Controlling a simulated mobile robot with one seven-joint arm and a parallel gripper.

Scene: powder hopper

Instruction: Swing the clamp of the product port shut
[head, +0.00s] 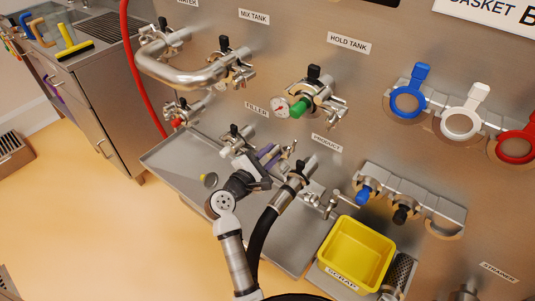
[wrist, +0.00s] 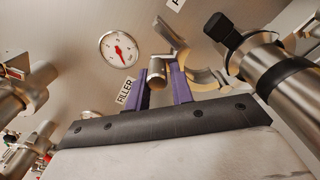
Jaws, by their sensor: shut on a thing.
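The product port (head: 309,165) is below the PRODUCT label in the head view, with a black hose's metal end and black-handled valve (head: 296,181) at it. In the wrist view this valved fitting (wrist: 275,75) fills the right side. The metal clamp (wrist: 204,76) stands open, its curved half apart from the fitting. My gripper (head: 272,154), with purple fingers, is left of the port. In the wrist view my gripper (wrist: 162,86) is shut on a metal end piece of the clamp. The exact contact is partly hidden by the fingers.
A pressure gauge (wrist: 119,49) is on the panel beyond the fingers. The black hose (head: 262,240) runs down beside my arm. A grey drip tray (head: 175,160) lies below the ports. A yellow bin (head: 355,253) stands right of the hose.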

